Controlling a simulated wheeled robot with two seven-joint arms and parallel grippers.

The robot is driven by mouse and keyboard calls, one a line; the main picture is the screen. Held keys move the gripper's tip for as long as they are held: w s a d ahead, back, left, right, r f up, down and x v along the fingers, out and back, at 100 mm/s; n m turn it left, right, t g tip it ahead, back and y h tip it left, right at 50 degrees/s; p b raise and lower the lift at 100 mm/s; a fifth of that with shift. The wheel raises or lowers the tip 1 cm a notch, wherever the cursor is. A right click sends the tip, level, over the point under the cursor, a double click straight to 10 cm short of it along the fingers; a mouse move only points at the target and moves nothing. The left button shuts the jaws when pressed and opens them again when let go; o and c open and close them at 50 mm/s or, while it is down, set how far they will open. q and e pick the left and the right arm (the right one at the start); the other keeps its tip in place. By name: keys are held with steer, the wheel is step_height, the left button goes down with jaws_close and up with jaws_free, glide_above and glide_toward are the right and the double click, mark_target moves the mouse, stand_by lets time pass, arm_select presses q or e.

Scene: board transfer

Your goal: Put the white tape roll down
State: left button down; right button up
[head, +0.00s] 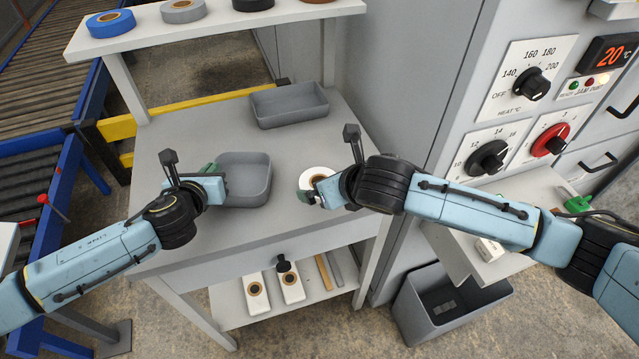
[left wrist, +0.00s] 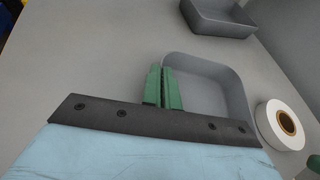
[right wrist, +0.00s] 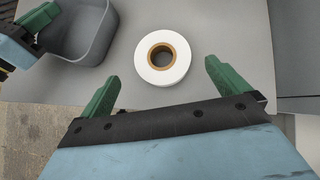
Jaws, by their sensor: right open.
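The white tape roll (head: 305,182), with a brown core, lies flat on the grey table just right of the near grey bin. It also shows in the right wrist view (right wrist: 181,68) and at the right of the left wrist view (left wrist: 268,122). My right gripper (right wrist: 160,75) is open, its green fingers apart on either side of the roll and not touching it; part of the roll is hidden in the head view. My left gripper (left wrist: 163,88) has its fingers close together at the left wall of the near grey bin (head: 257,190), apparently clamped on that wall.
A second grey bin (head: 289,104) stands at the table's back. Tape rolls in blue (head: 110,18) and grey (head: 183,8) sit on the upper shelf. A grey cabinet with dials (head: 487,157) borders the table's right.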

steer(key=shift+x, duration=2.65)
steer(key=shift+d+f, duration=0.1)
steer(key=shift+d, duration=0.1)
steer(key=c, duration=1.1)
step_height(320, 180, up, 10)
steer(key=shift+r, duration=0.1)
